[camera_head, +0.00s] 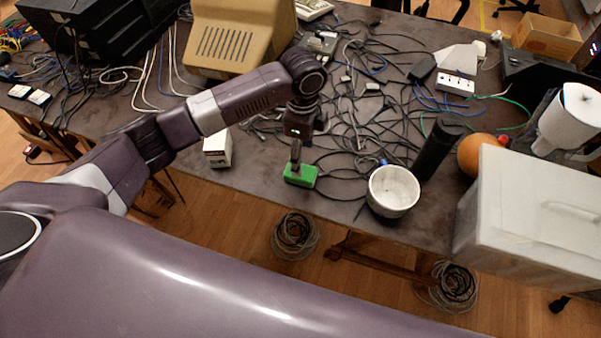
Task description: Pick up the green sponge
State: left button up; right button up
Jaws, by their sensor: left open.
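The green sponge (302,178) is a small bright green block lying on the dark table (265,195), close to its front edge. My left arm reaches in from the left, and my left gripper (296,160) points down just above the sponge. Its fingertips overlap the sponge's upper edge in the picture; I cannot tell whether they touch it. The gripper is open, though its fingers look small and dark here. My right gripper is not in view.
A small white box (217,149) stands left of the sponge. A white bowl (393,190) and a black cylinder (437,148) stand to its right, with a large white box (535,210) farther right. Tangled black cables (345,130) cover the table behind and beside the sponge.

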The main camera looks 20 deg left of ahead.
pick_arm(q)
jog(key=f, duration=0.2)
jog(key=f+p, duration=0.1)
jog(key=f, duration=0.1)
jog(key=s+f, duration=0.1)
jog(key=f, duration=0.2)
jog(key=shift+a, duration=0.1)
jog(key=shift+c, duration=0.6)
jog(key=c, duration=0.9)
jog(key=shift+c, duration=0.2)
jog(key=shift+w, duration=0.1)
jog(key=shift+r, duration=0.6)
notch_tip(320, 180, up, 19)
jog(key=b, duration=0.1)
